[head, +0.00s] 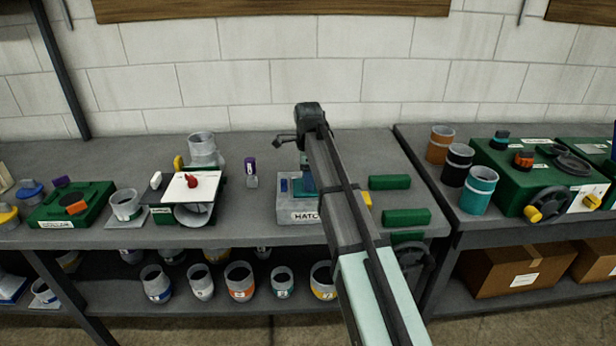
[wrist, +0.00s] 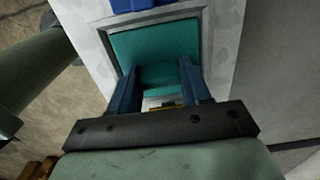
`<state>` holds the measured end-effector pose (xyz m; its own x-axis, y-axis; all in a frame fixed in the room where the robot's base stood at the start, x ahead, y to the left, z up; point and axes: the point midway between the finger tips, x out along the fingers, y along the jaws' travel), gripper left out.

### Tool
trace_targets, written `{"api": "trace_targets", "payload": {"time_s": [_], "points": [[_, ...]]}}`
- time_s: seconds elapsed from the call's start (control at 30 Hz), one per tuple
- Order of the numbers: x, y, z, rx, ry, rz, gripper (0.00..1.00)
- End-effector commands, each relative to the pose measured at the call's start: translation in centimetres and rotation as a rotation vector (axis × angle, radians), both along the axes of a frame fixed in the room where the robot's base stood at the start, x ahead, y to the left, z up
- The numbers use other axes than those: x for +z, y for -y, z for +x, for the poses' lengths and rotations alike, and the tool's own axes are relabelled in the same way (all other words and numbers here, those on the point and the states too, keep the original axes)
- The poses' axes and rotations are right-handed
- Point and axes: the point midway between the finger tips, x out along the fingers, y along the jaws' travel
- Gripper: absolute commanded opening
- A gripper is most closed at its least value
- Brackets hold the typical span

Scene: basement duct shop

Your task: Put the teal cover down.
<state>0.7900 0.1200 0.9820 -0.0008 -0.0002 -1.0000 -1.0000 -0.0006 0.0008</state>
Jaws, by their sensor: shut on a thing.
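The teal cover (wrist: 152,40) is a flat square plate in the wrist view, with a raised teal part between my fingers. My gripper (wrist: 157,72) has its two blue fingers shut on that raised part. The cover lies inside the outline of a grey frame on the pale box (wrist: 93,42); I cannot tell whether it touches the box. In the head view the box, labelled "HATC…" (head: 290,206), stands on the bench, and my gripper (head: 304,178) points down over it. My arm hides the box's right side.
A blue block (wrist: 132,4) is on the box beside the cover. Two green blocks (head: 390,182) (head: 406,217) lie right of my arm. A purple-capped marker (head: 250,170) stands left of the box. A white-topped stand (head: 192,190) is farther left.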

Motion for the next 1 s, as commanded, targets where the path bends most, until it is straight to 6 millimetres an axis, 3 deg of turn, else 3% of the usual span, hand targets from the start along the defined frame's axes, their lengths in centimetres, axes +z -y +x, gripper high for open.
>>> {"api": "trace_targets", "payload": {"time_s": [0.3,0.63,0.77,1.0], "points": [[0.0,0.0,0.0,0.0,0.0,0.0,0.73],[0.4,0.0,0.0,0.0,0.001,0.0,0.73],[1.8,0.0,0.1,0.0,0.001,0.0,0.73],[6.2,0.0,0.2,0.0,0.003,0.001,0.73]]}}
